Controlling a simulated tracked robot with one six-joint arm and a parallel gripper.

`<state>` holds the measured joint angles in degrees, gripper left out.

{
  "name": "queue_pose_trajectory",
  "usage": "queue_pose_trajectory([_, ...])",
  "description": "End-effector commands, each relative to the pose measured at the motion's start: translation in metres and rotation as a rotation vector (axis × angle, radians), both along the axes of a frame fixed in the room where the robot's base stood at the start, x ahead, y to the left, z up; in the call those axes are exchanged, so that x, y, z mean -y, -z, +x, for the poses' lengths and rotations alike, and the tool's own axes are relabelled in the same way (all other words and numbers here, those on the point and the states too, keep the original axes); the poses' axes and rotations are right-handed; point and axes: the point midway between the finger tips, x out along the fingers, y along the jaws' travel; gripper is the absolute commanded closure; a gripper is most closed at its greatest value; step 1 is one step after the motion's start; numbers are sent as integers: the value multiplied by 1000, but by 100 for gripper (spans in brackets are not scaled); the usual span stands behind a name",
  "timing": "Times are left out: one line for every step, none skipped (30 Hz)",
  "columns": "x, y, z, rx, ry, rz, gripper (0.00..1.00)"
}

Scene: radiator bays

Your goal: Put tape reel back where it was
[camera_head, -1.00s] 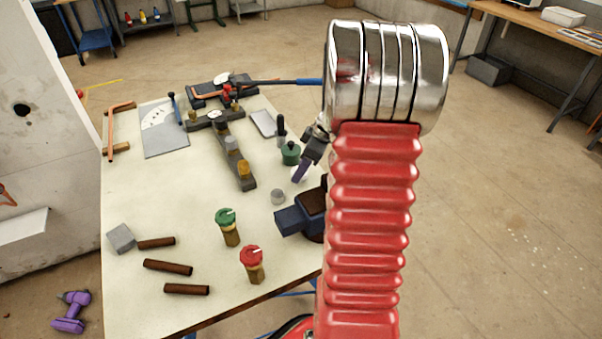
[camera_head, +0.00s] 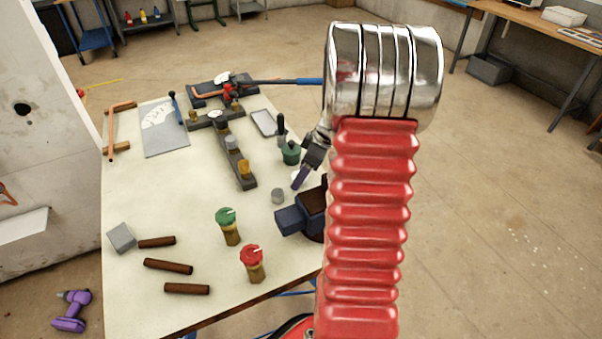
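A small white thing (camera_head: 295,174) shows partly behind the purple finger. It may be the tape reel, but most of it is hidden. I cannot tell whether the gripper is shut on it or only beside it. A small grey cylinder (camera_head: 278,196) stands on the bench just left of and below the gripper.
A dark blue vise (camera_head: 298,219) stands close below the gripper. Green-topped (camera_head: 229,226) and red-topped (camera_head: 252,263) valves, brown pipes (camera_head: 168,266) and a dark pipe assembly (camera_head: 234,150) occupy the bench. The bench's centre-left is clear.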

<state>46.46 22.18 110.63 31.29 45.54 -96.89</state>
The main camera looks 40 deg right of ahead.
Motion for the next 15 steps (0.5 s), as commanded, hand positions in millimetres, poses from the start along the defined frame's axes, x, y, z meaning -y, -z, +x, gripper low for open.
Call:
queue_pose_trajectory([0, 0, 0, 0, 0, 0, 42])
queue_pose_trajectory([0, -1, 0, 0, 0, 0, 42])
queue_pose_trajectory([0, -1, 0, 0, 0, -1, 42])
queue_pose_trajectory([0, -2, 0, 1, -1, -1, 42])
queue_pose_trajectory([1, -4, 0, 0, 0, -1, 42])
queue_pose_trajectory([1, -6, -1, 1, 1, -2, 42])
queue_pose_trajectory([2, -8, -2, 1, 0, -2, 42])
queue_pose_trajectory([3, -11, -3, 2, 0, -3, 42])
queue_pose_trajectory([4, -15, -4, 2, 0, -2, 42])
queue_pose_trajectory([4, -19, -6, 3, 1, -3, 42])
queue_pose_trajectory([5, -23, -7, 3, 1, -3, 42])
queue_pose_trajectory([6, -29, -9, 3, 1, -3, 42])
queue_pose_trajectory([7, -33, -11, 3, 2, -3, 42])
queue_pose_trajectory([8, -38, -12, 3, 1, -3, 42])
queue_pose_trajectory([9, -44, -15, 3, 2, -3, 42])
